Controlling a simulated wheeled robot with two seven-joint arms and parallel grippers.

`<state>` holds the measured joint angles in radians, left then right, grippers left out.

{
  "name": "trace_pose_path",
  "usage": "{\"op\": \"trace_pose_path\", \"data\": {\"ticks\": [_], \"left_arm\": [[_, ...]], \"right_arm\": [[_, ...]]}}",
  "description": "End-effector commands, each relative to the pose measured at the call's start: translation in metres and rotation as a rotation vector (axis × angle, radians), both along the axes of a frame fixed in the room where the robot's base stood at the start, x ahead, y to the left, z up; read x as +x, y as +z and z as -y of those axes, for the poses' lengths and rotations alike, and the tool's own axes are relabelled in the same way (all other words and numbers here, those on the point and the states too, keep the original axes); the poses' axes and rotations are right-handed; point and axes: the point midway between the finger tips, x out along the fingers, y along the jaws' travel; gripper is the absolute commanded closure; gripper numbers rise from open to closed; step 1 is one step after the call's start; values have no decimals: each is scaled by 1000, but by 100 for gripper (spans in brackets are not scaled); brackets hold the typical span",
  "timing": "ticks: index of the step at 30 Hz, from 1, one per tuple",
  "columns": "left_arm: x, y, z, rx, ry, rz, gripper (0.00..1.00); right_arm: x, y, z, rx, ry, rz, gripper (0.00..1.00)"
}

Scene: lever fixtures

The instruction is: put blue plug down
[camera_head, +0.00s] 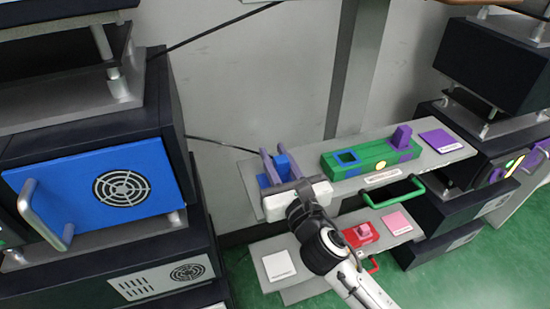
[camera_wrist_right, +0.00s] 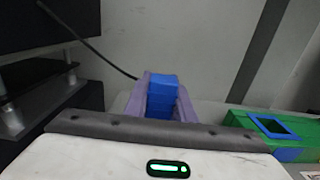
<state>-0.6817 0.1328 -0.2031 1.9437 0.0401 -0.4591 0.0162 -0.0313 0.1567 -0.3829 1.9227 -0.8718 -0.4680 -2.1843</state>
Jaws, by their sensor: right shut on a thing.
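The blue plug (camera_head: 282,166) is between the fingers of my right gripper (camera_head: 274,153), at the left end of the upper grey shelf. It also shows in the right wrist view (camera_wrist_right: 161,94), with a purple-grey finger on each side. My right gripper is shut on it. A blue patch (camera_head: 264,181) shows beside the fingers, low near the shelf; my gripper hides much of it. I cannot tell whether the plug touches the shelf. The green block (camera_head: 375,160) is to the right, with a blue-rimmed empty socket (camera_head: 347,157). My left gripper is not in view.
A purple plug (camera_head: 402,137) stands in the green block's right end, near a purple pad (camera_head: 441,141). A green handle (camera_head: 395,195) juts from the shelf front. A lower shelf holds a red block (camera_head: 361,236). A blue-doored cabinet (camera_head: 100,190) stands at left.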

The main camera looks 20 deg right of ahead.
Motion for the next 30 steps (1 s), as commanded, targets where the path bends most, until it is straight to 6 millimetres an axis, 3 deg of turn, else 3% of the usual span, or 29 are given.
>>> {"op": "trace_pose_path", "data": {"ticks": [5, 6, 9, 20, 23, 30], "left_arm": [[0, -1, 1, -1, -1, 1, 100], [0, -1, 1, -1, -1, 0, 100], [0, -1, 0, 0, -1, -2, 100], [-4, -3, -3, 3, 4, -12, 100], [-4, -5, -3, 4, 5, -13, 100], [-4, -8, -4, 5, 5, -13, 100]], "right_arm": [[0, -2, 0, -1, 0, 0, 99], [0, -2, 0, -1, 0, 0, 74], [0, -2, 0, 0, 0, 0, 58], [-1, 2, 0, 1, 0, -1, 58], [-14, -1, 0, 0, 1, -2, 58], [-66, -1, 2, 2, 2, -3, 58]]}}
